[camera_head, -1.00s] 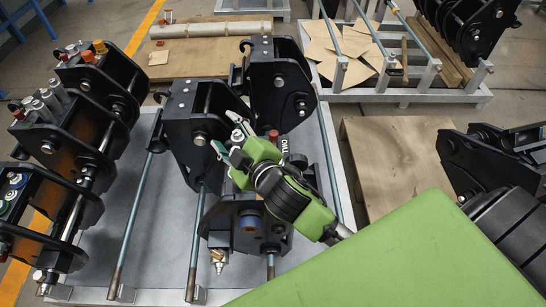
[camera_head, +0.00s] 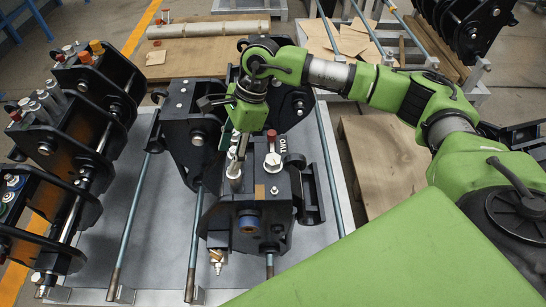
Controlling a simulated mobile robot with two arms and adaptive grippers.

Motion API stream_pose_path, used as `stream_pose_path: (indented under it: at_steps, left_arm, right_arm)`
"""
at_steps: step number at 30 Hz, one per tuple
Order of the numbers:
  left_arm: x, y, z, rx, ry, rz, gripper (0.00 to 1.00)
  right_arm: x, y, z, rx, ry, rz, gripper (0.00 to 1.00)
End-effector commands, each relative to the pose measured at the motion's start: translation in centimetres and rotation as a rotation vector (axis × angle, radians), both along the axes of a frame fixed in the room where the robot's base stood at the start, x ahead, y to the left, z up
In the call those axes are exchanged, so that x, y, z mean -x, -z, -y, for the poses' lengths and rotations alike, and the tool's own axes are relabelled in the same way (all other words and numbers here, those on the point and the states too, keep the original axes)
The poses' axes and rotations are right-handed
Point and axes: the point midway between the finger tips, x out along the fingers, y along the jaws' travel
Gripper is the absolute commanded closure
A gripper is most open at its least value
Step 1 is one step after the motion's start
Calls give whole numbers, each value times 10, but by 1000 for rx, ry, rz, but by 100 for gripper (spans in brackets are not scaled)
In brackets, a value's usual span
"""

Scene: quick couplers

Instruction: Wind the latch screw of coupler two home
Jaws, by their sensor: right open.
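Coupler two (camera_head: 250,195) is the black block with the white word "TWO" on its top, in the middle of the grey pallet. A silver upright cylinder (camera_head: 233,184), which looks like its latch screw, stands on its top left. My right gripper (camera_head: 237,163) points down with its slim fingers at the upper part of this cylinder. It is open; whether the fingers touch the cylinder cannot be told. The fingers partly hide the cylinder's top. My left gripper is not in view.
A silver fitting with a red-tipped lever (camera_head: 272,160) stands just right of the gripper. Black coupler plates (camera_head: 185,110) rise behind it. More couplers with coloured caps (camera_head: 60,110) stand left. Blue-grey rods (camera_head: 133,220) cross the grey pallet (camera_head: 155,235).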

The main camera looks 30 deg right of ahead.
Motion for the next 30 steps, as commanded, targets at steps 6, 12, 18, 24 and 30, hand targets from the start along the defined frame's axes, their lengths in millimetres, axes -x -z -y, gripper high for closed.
stream_pose_path:
  at_steps: [6, 12, 18, 24, 30]
  left_arm:
    - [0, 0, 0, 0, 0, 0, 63]
    - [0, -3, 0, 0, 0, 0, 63]
    - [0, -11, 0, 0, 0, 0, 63]
    - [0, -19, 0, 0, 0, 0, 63]
    - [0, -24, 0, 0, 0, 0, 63]
  right_arm:
    - [-17, -14, 114, 342, 3, 4, 51]
    - [-17, -7, 130, 393, 5, -7, 51]
    - [-16, 28, 129, 390, 5, -9, 51]
    - [-16, 72, 129, 388, 4, -7, 51]
    - [-17, 104, 128, 385, 5, -4, 51]
